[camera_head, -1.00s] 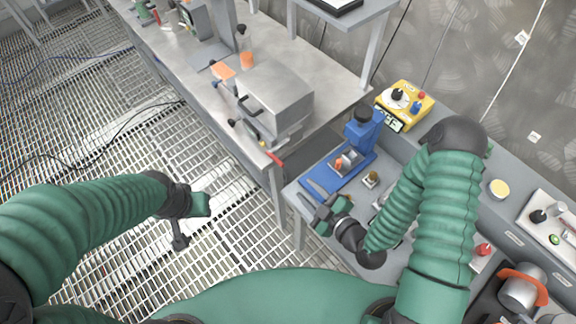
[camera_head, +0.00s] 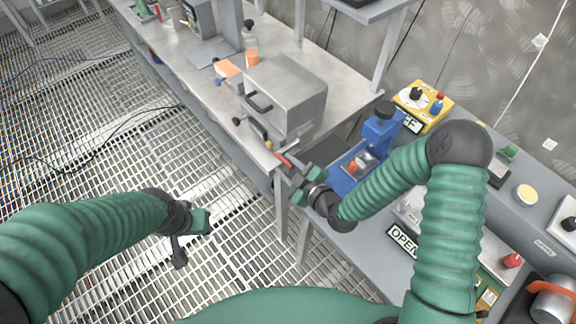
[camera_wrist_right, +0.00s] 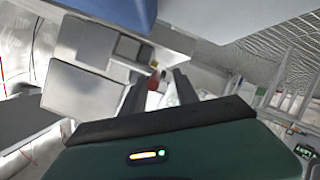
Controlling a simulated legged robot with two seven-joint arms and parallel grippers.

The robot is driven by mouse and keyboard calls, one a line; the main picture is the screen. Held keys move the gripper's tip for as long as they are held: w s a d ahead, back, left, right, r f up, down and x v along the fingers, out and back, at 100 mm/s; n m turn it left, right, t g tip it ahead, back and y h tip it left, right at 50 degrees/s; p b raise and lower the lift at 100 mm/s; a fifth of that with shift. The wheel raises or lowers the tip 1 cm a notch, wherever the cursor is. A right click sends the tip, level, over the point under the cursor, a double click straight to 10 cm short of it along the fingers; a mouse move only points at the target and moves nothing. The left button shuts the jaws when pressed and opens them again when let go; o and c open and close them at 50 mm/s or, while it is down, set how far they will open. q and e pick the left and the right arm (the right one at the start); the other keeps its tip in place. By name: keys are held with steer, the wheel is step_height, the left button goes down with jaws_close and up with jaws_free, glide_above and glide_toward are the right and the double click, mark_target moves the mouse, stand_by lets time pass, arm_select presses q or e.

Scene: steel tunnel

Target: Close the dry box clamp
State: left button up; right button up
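The dry box (camera_head: 284,88) is a grey metal box with a black handle, on the steel table in the head view. A clamp with a red handle (camera_head: 284,158) sits low at its front, by the table's near corner. My right gripper (camera_head: 295,172) is right at the red handle. In the right wrist view its two dark fingers (camera_wrist_right: 160,92) are apart, and the red handle (camera_wrist_right: 153,82) shows between and beyond them; contact cannot be told. My left gripper (camera_head: 188,226) hangs over the floor grating, away from the box; its finger gap is unclear.
A blue press-like device (camera_head: 378,138) stands on the right bench, close beside my right forearm. A yellow control box (camera_head: 423,105) is behind it. A bottle with an orange lower part (camera_head: 251,48) stands behind the dry box. The grating (camera_head: 95,150) at left is open.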

steer(key=shift+d+f, duration=0.1)
steer(key=shift+d, duration=0.85)
jaws_close()
steer(key=shift+a, duration=0.35)
steer(key=shift+d, duration=0.1)
steer(key=shift+r, duration=0.25)
